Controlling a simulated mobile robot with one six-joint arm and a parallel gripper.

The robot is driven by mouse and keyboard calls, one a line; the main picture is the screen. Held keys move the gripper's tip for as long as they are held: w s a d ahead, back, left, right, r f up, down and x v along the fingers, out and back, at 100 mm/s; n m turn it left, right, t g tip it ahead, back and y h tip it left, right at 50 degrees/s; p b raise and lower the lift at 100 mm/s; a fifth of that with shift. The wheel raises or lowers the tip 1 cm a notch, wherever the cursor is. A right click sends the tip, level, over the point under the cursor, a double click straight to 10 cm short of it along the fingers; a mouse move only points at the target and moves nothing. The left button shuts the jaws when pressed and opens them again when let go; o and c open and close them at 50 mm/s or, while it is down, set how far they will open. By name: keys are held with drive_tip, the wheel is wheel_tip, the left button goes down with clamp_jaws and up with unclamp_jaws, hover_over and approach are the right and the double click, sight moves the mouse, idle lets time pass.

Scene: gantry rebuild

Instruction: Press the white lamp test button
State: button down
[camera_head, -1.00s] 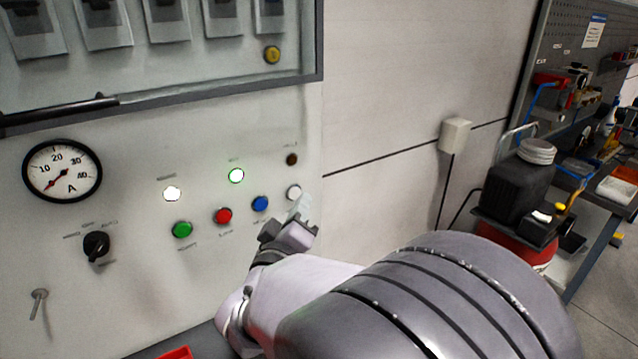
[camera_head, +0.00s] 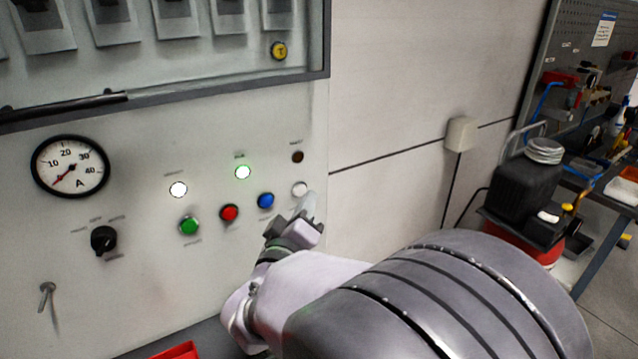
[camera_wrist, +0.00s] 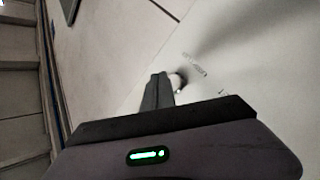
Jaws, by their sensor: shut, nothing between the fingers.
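The white button (camera_head: 300,189) is at the right end of a row of buttons on the grey panel, below a dark unlit lamp (camera_head: 297,157). My gripper (camera_head: 309,204) is shut and empty, its fingertips just below and right of the white button in the head view. In the wrist view the shut fingers (camera_wrist: 158,90) point at the panel, with the white button (camera_wrist: 176,82) partly hidden right beside the tips. I cannot tell whether the tips touch it.
Blue (camera_head: 266,200), red (camera_head: 229,212) and green (camera_head: 189,225) buttons sit left of the white one. A lit white lamp (camera_head: 178,189) and a lit green-rimmed lamp (camera_head: 243,172) are above them. A rotary switch (camera_head: 103,239) and gauge (camera_head: 70,166) are further left.

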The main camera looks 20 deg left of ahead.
drive_tip(key=shift+w+a, duration=0.1)
idle(0.7)
drive_tip(key=shift+w+a, duration=0.2)
drive_tip(key=shift+w+a, duration=0.2)
drive_tip(key=shift+a, duration=0.1)
idle(0.7)
idle(0.3)
drive_tip(key=shift+s+d, duration=0.5)
drive_tip(key=shift+d, duration=0.1)
drive_tip(key=shift+b, duration=0.3)
drive_tip(key=shift+s+d+b, duration=0.75)
drive_tip(key=shift+s+d, duration=0.9)
drive_tip(key=shift+d, duration=0.25)
